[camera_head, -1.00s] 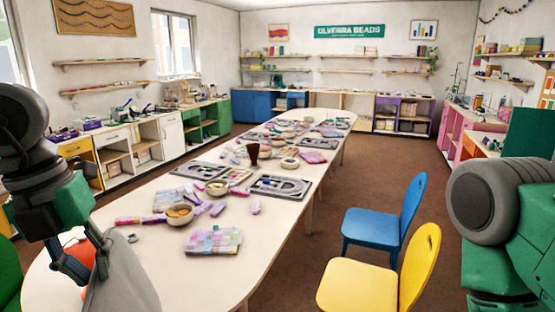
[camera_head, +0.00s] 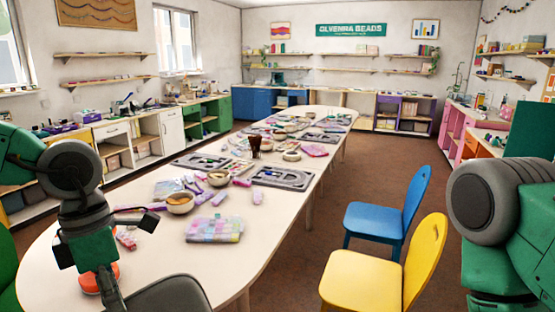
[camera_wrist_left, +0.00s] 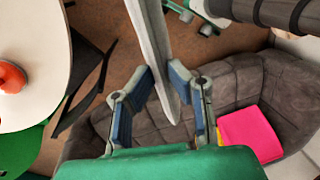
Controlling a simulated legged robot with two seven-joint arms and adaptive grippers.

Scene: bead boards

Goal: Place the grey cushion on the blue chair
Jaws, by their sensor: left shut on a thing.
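The grey cushion (camera_head: 170,294) shows at the bottom of the head view, low by the table's near end and partly cut off by the frame. My left gripper (camera_head: 112,296) is shut on its edge. In the left wrist view the cushion (camera_wrist_left: 152,40) stands edge-on between the fingers (camera_wrist_left: 168,92). The blue chair (camera_head: 374,220) is on the right side of the table in the head view, and its seat is bare. It is well apart from the cushion. My right gripper is out of view; only part of that arm shows at the right.
A long white table (camera_head: 260,215) with bead trays, bowls and a bead box (camera_head: 214,230) lies between the cushion and the blue chair. A yellow chair (camera_head: 375,285) stands nearer than the blue one. A dark grey sofa (camera_wrist_left: 250,85) with a pink item (camera_wrist_left: 250,135) shows in the wrist view.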

